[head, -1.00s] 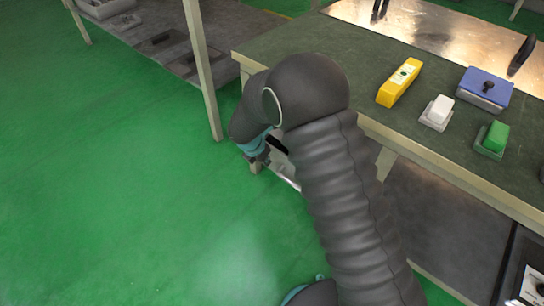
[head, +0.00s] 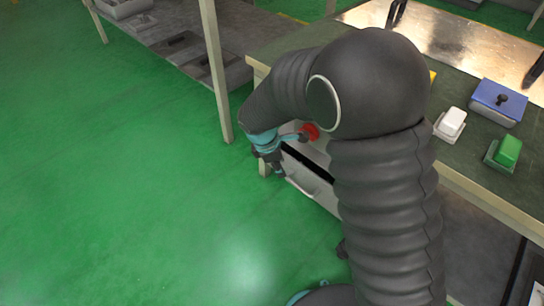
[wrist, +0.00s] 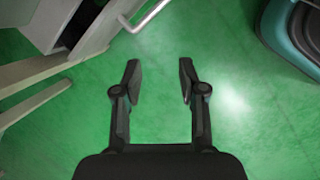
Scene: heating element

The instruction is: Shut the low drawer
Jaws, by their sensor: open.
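The low drawer (head: 312,184) is a pale front under the workbench, partly hidden behind my arm. A dark gap shows along its top edge, so it stands at least partly open. In the wrist view, its pale front (wrist: 100,28) and bar handle (wrist: 152,14) are at the top left, with a dark opening behind. My gripper (head: 274,165) is beside the left end of the drawer front in the head view. In the wrist view, my gripper (wrist: 159,66) is open and empty over the green floor, apart from the handle.
A red round part (head: 310,131) shows above the drawer. A bench leg (head: 216,80) stands left of my gripper. The workbench (head: 465,150) holds a white block (head: 452,121), a green block (head: 507,150) and a blue box (head: 498,98). The green floor at left is clear.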

